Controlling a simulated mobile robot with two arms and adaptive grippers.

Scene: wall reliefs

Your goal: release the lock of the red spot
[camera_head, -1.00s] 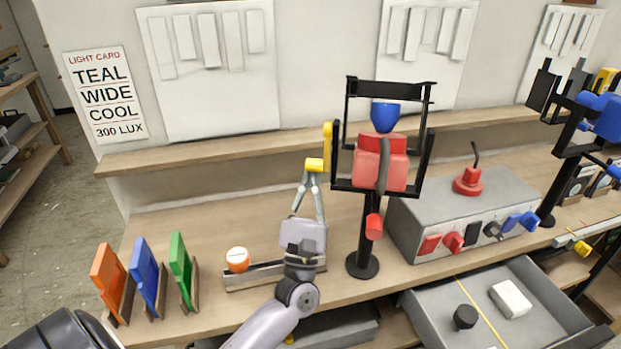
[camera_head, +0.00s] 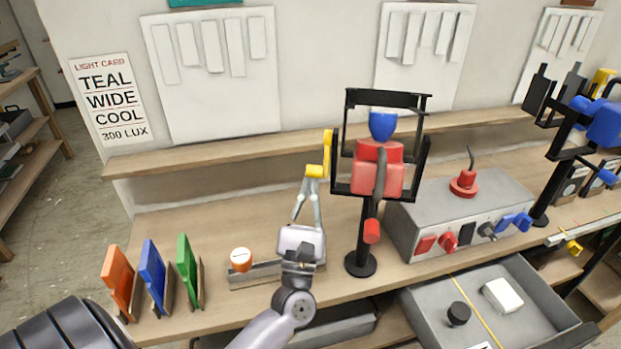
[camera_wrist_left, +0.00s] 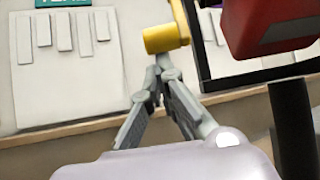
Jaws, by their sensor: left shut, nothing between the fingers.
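The red spot (camera_head: 368,178) hangs in a black yoke on a black stand, with a blue part above it and a grey bar across its front. A yellow lever (camera_head: 327,150) with a cylindrical end stands at the yoke's left side; it looks like the lock. It also shows in the left wrist view (camera_wrist_left: 166,38). My left gripper (camera_head: 315,180) is shut and empty, its fingertips right below the yellow cylinder. In the left wrist view the fingertips (camera_wrist_left: 160,65) meet just under it; I cannot tell whether they touch it. My right gripper is not in view.
A grey box (camera_head: 455,205) with red, black and blue controls stands right of the stand. An open drawer (camera_head: 535,300) lies below it. Orange, blue and green panels (camera_head: 150,272) stand at left. An orange-white knob (camera_head: 241,260) sits on a rail beside my arm. A blue spot (camera_head: 606,125) is at far right.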

